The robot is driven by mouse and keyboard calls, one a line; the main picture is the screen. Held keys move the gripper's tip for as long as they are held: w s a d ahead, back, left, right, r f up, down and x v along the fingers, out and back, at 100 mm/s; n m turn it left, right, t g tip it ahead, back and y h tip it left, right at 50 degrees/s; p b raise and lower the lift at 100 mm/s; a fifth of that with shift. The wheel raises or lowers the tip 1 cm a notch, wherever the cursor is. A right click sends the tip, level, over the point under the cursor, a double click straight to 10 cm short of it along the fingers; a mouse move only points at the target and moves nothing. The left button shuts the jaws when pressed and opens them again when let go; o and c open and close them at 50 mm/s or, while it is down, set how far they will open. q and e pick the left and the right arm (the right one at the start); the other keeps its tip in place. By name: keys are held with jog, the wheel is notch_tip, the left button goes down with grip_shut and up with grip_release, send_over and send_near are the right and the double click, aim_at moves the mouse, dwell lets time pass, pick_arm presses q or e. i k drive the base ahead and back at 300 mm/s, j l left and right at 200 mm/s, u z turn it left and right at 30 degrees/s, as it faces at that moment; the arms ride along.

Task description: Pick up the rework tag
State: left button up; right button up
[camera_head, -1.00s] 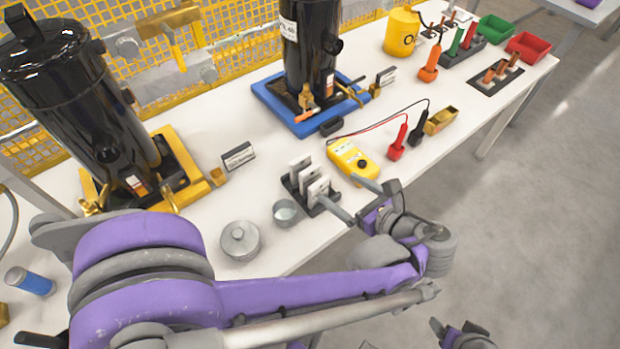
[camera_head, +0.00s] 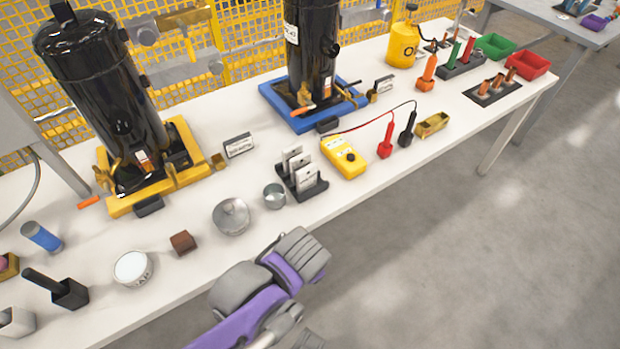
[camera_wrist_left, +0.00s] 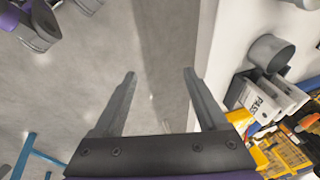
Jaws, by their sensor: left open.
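A black rack (camera_head: 312,191) near the table's front edge holds several upright white tags (camera_head: 300,165). Their print is too small to read in the head view, so I cannot tell which is the rework tag. In the left wrist view the tags (camera_wrist_left: 262,98) show at the right, and one reads "PASS". My left gripper (camera_wrist_left: 159,73) is open and empty, with bare floor between its fingers. It is off the table's front edge, apart from the rack. In the head view a purple and grey arm part of mine shows below the rack, without visible fingers.
Black cylinders on yellow and blue bases stand behind. The floor in front is clear.

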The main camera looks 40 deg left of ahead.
aim_at(296, 164)
jog(key=j+u, duration=0.1)
jog(key=u, duration=0.3)
jog(key=j+u, duration=0.1)
jog(key=u, duration=0.3)
jog(key=j+u, duration=0.1)
jog(key=u, duration=0.7)
jog(key=i+j, duration=0.05)
